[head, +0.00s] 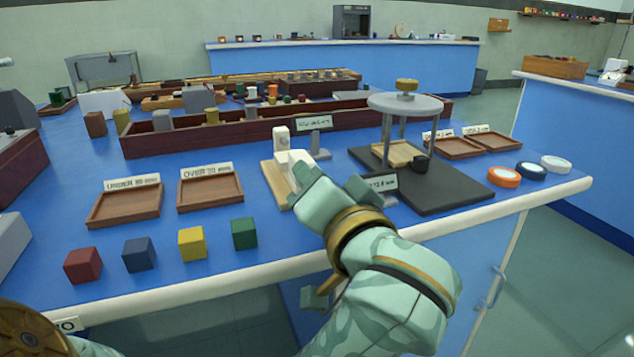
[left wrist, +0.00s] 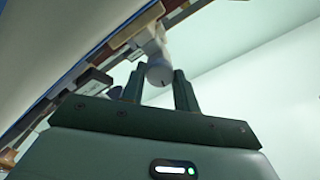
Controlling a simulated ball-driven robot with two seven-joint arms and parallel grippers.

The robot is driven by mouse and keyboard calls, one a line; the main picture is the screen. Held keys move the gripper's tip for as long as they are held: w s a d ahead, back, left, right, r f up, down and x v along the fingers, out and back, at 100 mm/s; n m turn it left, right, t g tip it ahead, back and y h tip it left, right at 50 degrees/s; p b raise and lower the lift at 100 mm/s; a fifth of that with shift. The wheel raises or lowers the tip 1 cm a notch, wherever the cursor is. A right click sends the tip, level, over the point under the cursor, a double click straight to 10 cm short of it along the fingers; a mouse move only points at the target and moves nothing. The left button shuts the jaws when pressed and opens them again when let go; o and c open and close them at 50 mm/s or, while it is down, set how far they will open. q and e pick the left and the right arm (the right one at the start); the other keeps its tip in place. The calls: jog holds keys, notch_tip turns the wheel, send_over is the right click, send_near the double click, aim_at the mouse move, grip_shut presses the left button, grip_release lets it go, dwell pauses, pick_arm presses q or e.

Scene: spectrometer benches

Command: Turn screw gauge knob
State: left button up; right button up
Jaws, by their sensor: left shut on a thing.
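The screw gauge (head: 281,150) is a pale grey-white instrument on a light wooden base (head: 270,183), near the middle of the blue bench. My left gripper (head: 306,182) reaches over its near right side and hides part of it. In the left wrist view the gauge's pale round knob (left wrist: 159,73) sits between the two dark green fingers of the left gripper (left wrist: 160,88). The gripper is shut on it. The knob is hidden behind the gripper in the head view. My right gripper is not in view.
Two wooden trays (head: 88,214) lie left of the gauge, with red, blue, yellow and green cubes (head: 192,243) in front. A round-topped stand (head: 404,104) on a black base (head: 450,190) is close on the right. A long wooden rack (head: 260,130) runs behind.

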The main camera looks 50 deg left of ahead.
pick_arm(q)
jog(key=shift+f+n, duration=0.1)
jog(key=shift+n, duration=1)
jog(key=o, duration=1)
jog(key=shift+c, duration=0.2)
jog(key=shift+d, duration=0.2)
jog(key=p+v, duration=0.4)
jog(key=v, duration=1.2)
jog(key=shift+p, duration=0.4)
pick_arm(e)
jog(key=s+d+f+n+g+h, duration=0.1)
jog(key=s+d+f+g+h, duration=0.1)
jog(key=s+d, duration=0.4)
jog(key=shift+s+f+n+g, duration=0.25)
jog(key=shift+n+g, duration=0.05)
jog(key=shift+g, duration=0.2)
